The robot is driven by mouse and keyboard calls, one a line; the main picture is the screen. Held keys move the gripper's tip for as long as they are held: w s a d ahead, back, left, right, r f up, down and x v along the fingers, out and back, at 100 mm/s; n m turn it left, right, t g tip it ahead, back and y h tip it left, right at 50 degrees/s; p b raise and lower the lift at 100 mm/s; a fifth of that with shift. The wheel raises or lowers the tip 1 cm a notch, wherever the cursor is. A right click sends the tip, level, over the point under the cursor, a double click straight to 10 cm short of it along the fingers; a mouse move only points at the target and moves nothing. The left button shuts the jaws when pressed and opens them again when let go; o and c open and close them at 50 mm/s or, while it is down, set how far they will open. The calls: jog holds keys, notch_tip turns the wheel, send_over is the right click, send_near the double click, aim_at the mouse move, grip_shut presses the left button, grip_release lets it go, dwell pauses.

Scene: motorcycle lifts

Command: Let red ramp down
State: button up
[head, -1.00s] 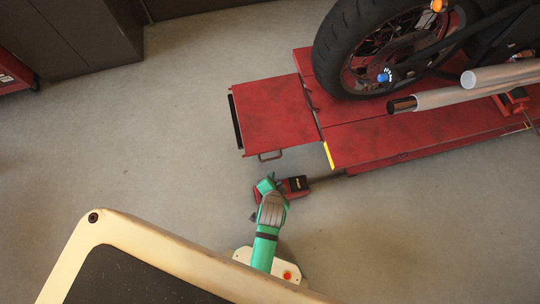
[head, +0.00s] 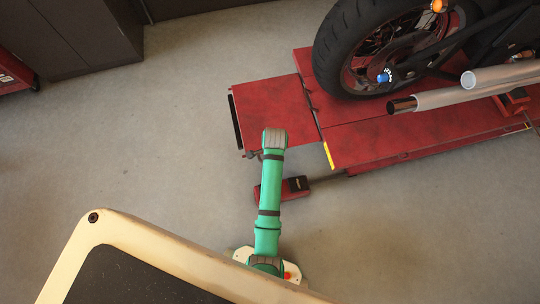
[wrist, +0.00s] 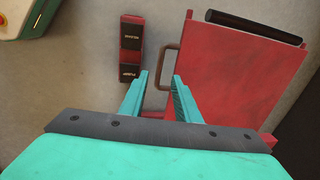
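The red ramp (head: 262,108) is a flat plate at the left end of the red motorcycle lift (head: 410,135). It also fills the right of the wrist view (wrist: 230,75). Its brown loop handle (wrist: 158,68) stands out from the ramp's edge. In the head view the handle is mostly hidden behind my arm. My gripper (wrist: 160,74) is open, and its two teal fingers appear on either side of the handle in the wrist view. I cannot tell whether the fingertips are level with the handle. No contact shows.
A red and black foot pedal (head: 296,185) lies on the floor beside the lift; it also shows in the wrist view (wrist: 131,40). A motorcycle wheel (head: 340,50) stands on the lift. Grey cabinets (head: 75,35) are at the back left. The floor left of the ramp is clear.

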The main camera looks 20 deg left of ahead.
jog(key=f, duration=0.5)
jog(key=w+f, duration=0.1)
jog(key=f, duration=0.1)
jog(key=shift+w+a+f, duration=0.1)
jog(key=shift+a+f, duration=0.25)
jog(key=shift+a, duration=0.05)
grip_shut()
